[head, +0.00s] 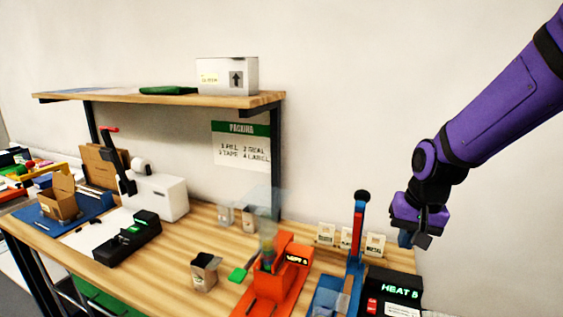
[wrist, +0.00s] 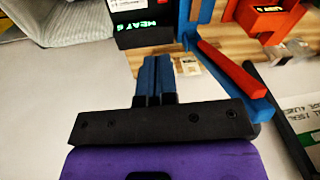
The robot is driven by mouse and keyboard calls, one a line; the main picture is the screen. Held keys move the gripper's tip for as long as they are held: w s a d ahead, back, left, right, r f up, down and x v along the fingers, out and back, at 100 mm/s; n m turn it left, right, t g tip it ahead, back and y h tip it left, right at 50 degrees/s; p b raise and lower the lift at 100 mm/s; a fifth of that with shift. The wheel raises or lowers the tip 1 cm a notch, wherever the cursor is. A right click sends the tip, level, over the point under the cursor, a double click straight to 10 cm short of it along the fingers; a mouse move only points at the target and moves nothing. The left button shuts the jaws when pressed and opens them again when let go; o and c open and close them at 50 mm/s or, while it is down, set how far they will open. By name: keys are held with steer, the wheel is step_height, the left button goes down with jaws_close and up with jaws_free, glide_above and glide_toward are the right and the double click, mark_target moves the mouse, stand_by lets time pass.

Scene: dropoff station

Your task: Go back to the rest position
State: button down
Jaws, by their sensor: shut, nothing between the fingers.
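My gripper (head: 427,232) hangs from my purple arm at the right of the head view, above the right end of the wooden bench (head: 205,240). In the wrist view its blue fingers (wrist: 153,75) are together with nothing between them. The gripper is apart from the things on the bench. The black heat unit (head: 392,290) stands below it, with a green display; it also shows at the top of the wrist view (wrist: 145,25).
A blue press with a red lever (head: 358,235) rises just left of my gripper. An orange device (head: 272,285) stands further left. A shelf (head: 180,98) carries a white box (head: 227,76). A packing sign (head: 241,145) hangs below it. The wall behind my arm is bare.

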steer(key=s+d+r+n+t, duration=0.1)
steer(key=s+d+r, duration=0.1)
steer(key=s+r, duration=0.5)
steer(key=s+d+r+n+t+h, duration=0.1)
steer(key=s+d+r+n+t, duration=0.1)
steer(key=s+r, duration=0.6)
steer(key=s, duration=0.3)
steer(key=shift+s+d, duration=0.3)
steer(key=shift+d, duration=0.05)
steer(key=shift+w+r, duration=0.1)
